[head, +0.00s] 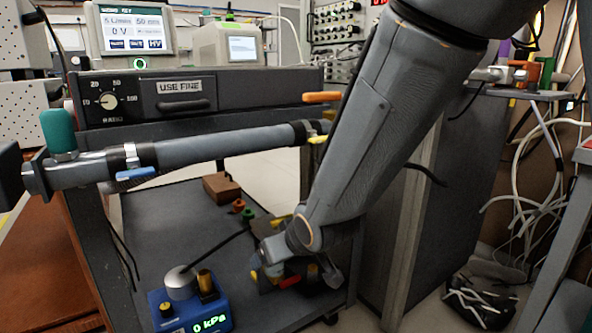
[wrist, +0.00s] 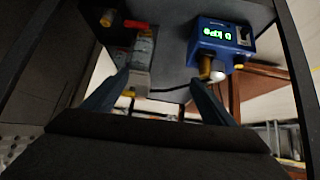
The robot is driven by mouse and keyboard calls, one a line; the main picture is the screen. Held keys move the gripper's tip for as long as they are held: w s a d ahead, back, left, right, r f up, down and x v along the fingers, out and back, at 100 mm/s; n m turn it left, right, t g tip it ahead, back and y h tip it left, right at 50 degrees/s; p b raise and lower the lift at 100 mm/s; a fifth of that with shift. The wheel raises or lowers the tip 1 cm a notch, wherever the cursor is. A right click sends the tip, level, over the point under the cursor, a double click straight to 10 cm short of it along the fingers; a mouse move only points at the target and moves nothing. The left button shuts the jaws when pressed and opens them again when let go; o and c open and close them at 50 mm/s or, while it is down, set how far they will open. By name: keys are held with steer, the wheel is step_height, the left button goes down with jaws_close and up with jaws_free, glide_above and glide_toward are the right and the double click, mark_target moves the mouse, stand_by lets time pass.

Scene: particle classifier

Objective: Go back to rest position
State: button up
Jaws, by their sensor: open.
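My gripper shows in the wrist view (wrist: 158,78) with its two dark fingers spread well apart and nothing between them. In the head view my grey arm (head: 375,120) reaches down from the top right to the lower shelf. Its wrist end (head: 300,235) is low over the shelf, among small coloured fittings, and the fingertips are hard to make out there. In the wrist view a pale cylindrical fitting with a label (wrist: 142,55) lies beyond the left finger, and the blue pressure gauge box (wrist: 226,34) beyond the right finger. Contact cannot be told.
The blue gauge box reading 0 kPa (head: 190,308) stands on the dark lower shelf (head: 150,215). A horizontal grey pipe with valves (head: 200,150) crosses above the shelf, left of my arm. The control panel (head: 200,95) is behind it. Cart posts (head: 410,220) stand close right.

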steer(key=s+d+r+g+h, duration=0.1)
steer(key=s+r+g, duration=0.25)
steer(key=s, duration=1.05)
steer(key=s+d+r+g+h, duration=0.15)
steer(key=s+g, duration=0.25)
steer(key=s, duration=1)
steer(key=d+r+m+p, duration=0.2)
steer(key=d+r+p, duration=0.4)
steer(key=r+p, duration=0.3)
steer(key=d+r+m+h+p, duration=0.1)
steer(key=d+r+p, duration=0.6)
steer(key=p, duration=0.9)
steer(key=d+r+m+p, duration=0.3)
steer(key=d+r+p, duration=0.4)
steer(key=r+p, duration=0.6)
steer(key=shift+w+d+h, duration=0.2)
steer(key=shift+d+h, duration=0.05)
steer(key=shift+h, duration=0.1)
steer(key=shift+f, duration=0.1)
